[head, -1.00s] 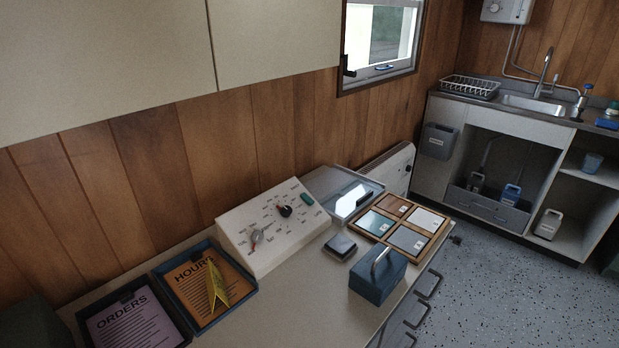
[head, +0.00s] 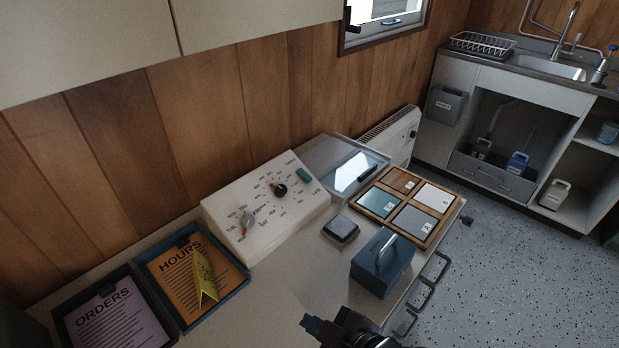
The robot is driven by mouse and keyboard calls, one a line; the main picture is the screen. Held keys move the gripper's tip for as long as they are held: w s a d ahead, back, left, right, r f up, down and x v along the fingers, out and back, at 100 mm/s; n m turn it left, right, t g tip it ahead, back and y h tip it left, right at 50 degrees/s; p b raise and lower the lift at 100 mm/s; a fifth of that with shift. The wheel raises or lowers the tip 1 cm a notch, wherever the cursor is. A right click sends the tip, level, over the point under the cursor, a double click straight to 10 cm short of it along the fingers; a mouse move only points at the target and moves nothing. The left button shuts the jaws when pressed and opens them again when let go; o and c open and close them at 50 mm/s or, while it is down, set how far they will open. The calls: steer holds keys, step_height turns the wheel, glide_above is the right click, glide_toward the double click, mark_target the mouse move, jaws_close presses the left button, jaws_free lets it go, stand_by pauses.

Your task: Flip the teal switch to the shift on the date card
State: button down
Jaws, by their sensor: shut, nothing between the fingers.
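A teal switch (head: 303,174) sits at the upper right of the sloped white control box (head: 270,210) on the counter. The box also carries a dark knob (head: 280,189) and a grey knob (head: 248,219) with small labels around them, too small to read surely. I cannot make out which way the switch is set. No card can be clearly read as the date card. My gripper (head: 312,322) shows at the bottom edge, shut and empty, in front of the box and apart from it.
Left are trays with an orange HOURS sheet (head: 178,283), a folded yellow card (head: 204,278) and a purple ORDERS sheet (head: 112,325). Right are a dark ink pad (head: 341,229), a blue handled box (head: 382,263), a tile frame (head: 428,242) and a clear-topped case (head: 340,158).

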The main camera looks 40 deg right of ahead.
mark_target(307, 178)
steer(key=w+d+n, duration=0.1)
steer(key=w, duration=0.2)
steer(key=w+d+n+g, duration=0.1)
steer(key=w, duration=0.2)
steer(key=w+d+n, duration=0.1)
steer(key=w, duration=0.3)
steer(key=shift+f+y, duration=0.25)
steer(key=shift+y, duration=0.15)
steer(key=w+d+r+n, duration=0.1)
steer(key=w+d, duration=0.1)
steer(key=w+d+r+n+g, duration=0.1)
steer(key=w, duration=0.2)
steer(key=w+d+r+n+g, duration=0.1)
steer(key=w+d+n, duration=0.1)
steer(key=w, duration=0.1)
steer(key=shift+w+d+r, duration=0.1)
steer(key=shift+d+r, duration=0.05)
steer(key=shift+d, duration=0.2)
steer(key=w+d+r+n+g, duration=0.2)
steer(key=d+r+n, duration=0.1)
steer(key=d+r, duration=0.4)
steer(key=w+d+r+n+g+b, duration=0.1)
steer(key=d+r+n, duration=0.3)
steer(key=d+r, duration=0.4)
steer(key=shift+w+d+r+g, duration=0.15)
steer(key=shift+w+d+g, duration=0.4)
steer(key=shift+d+g, duration=0.4)
steer(key=shift+d, duration=0.15)
